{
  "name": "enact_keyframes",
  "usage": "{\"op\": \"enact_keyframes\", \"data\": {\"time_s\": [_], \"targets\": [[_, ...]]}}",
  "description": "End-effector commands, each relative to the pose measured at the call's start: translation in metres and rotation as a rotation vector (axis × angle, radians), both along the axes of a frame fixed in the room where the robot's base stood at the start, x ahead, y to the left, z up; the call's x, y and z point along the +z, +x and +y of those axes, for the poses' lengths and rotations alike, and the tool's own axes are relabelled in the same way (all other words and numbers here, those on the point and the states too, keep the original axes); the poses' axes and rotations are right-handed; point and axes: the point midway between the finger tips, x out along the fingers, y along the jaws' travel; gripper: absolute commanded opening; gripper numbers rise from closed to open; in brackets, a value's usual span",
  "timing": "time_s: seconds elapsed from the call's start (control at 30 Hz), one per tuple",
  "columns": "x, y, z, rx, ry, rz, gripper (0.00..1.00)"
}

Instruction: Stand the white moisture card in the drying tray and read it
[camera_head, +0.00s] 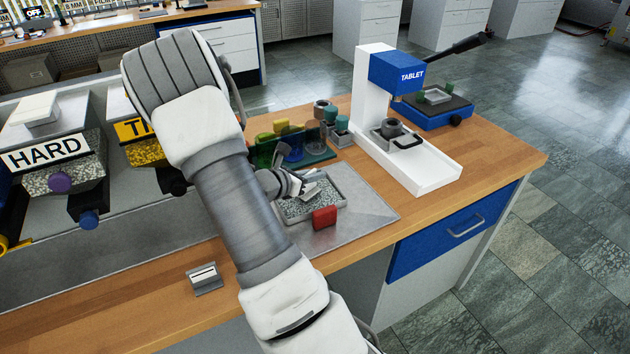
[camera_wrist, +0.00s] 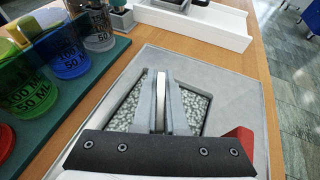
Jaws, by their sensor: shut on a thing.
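My gripper (camera_head: 301,187) is over the drying tray (camera_head: 346,204), a shallow grey tray filled with pale granules. In the wrist view, its two fingers (camera_wrist: 162,108) are shut on the thin white moisture card (camera_wrist: 161,84), seen nearly edge-on between them. The card (camera_head: 311,189) shows in the head view as a small pale piece at the fingertips. The granules (camera_wrist: 198,106) lie around and below the fingers. I cannot tell whether the card's lower edge touches them. Any reading on the card's face is hidden.
A red block (camera_head: 324,217) stands at the tray's front edge. Coloured beakers (camera_head: 292,143) stand on a green rack behind it. The white TABLET press (camera_head: 376,110) is to the right. A small grey holder with a white piece (camera_head: 205,277) sits at the front left; bare wood surrounds it.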

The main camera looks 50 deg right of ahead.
Motion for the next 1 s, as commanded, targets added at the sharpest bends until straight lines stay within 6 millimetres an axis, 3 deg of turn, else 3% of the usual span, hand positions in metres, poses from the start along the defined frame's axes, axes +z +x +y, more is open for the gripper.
{"op": "enact_keyframes", "data": {"time_s": [0.1,0.5,0.53,0.67,1.0], "targets": [[-0.017,0.0,0.0,0.0,0.0,0.002,0.0],[-0.024,0.0,0.0,0.001,-0.001,-0.001,0.0],[-0.022,0.0,0.0,0.001,-0.001,-0.001,0.15],[-0.021,0.0,0.0,0.0,-0.001,-0.001,0.38],[-0.019,0.0,0.0,0.0,-0.001,-0.001,0.39]]}}
